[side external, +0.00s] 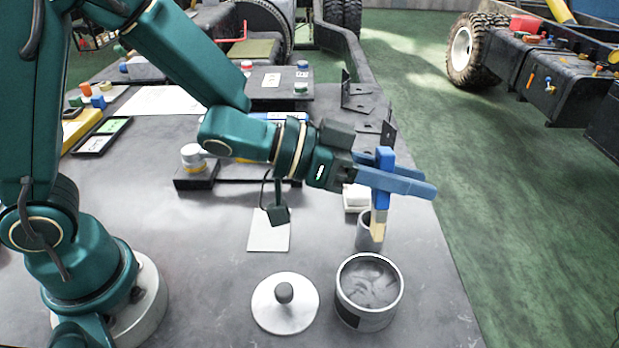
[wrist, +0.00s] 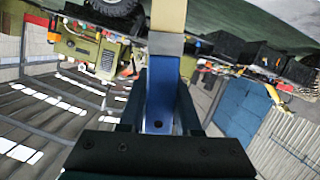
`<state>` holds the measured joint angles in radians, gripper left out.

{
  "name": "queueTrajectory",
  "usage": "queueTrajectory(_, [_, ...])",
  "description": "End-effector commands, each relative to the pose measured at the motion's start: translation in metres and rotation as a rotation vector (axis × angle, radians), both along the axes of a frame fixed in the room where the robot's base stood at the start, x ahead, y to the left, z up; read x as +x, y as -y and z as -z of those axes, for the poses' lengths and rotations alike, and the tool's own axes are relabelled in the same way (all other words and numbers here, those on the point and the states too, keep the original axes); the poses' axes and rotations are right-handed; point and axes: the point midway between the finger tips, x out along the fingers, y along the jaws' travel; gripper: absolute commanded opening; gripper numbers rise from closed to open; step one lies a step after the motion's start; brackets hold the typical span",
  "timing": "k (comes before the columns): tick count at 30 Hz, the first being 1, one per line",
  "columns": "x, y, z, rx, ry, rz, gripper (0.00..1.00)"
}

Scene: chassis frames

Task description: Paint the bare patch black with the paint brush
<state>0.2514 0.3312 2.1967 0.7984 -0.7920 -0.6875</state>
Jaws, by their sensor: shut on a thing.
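My gripper (side external: 426,187) is shut on the paint brush (side external: 384,165), which hangs upright with its pale bristle end down. In the wrist view the brush's blue handle (wrist: 160,95) lies between my fingers. The bristle end overlaps a small grey cup (side external: 364,236) in the picture; I cannot tell whether it is inside. An open round tin (side external: 345,308) with dark grey, streaked contents stands in front of the cup. A pale flat square (side external: 268,238) lies on the table to the left; I cannot tell whether it is the bare patch.
A round pale lid with a knob (side external: 300,312) lies left of the tin. A small white block (side external: 355,194) is behind the cup. Black angle brackets (side external: 388,125) stand at the back right. The front right of the grey table (side external: 435,310) is clear.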

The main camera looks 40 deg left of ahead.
Motion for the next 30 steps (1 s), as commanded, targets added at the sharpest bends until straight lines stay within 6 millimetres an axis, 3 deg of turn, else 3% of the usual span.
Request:
queueTrajectory(1, [-0.013,0.008,-0.003,-0.024,-0.02,0.015,0.0])
queueTrajectory(4, [-0.025,0.017,-0.008,-0.063,-0.057,0.038,0.0])
queueTrajectory(10, [-0.025,0.019,-0.001,-0.088,-0.087,0.044,0.0])
queueTrajectory(21, [-0.025,0.018,0.036,-0.085,-0.089,0.045,0.0])
queueTrajectory(30, [-0.025,0.018,0.051,-0.086,-0.083,0.043,0.0])
